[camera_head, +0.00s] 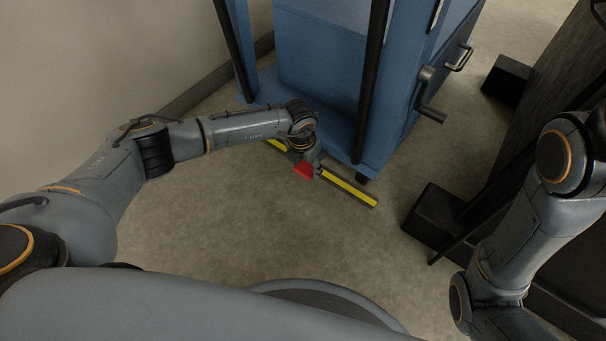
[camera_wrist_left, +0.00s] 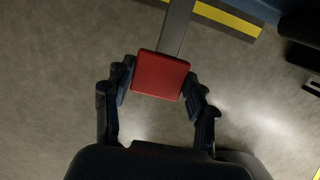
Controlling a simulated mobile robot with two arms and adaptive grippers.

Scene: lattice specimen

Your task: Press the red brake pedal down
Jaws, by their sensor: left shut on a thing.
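The red brake pedal (camera_head: 303,170) sits low at the near edge of the blue cart (camera_head: 320,60), partly hidden by my left gripper in the head view. In the left wrist view the pedal (camera_wrist_left: 160,76) is a red square pad on a grey metal arm (camera_wrist_left: 175,27). My left gripper (camera_head: 306,162) is over the pedal. In the left wrist view its two fingers (camera_wrist_left: 159,84) flank the pad at its left and right sides and are shut on it. My right arm comes in at the right of the head view, but its gripper is out of view.
A yellow and black strip (camera_head: 350,190) runs along the cart's near bottom edge. A crank handle (camera_head: 428,105) juts from the cart's right side. Black blocks (camera_head: 435,215) stand on the floor at right. A wall (camera_head: 90,60) is at left. The floor before the cart is clear.

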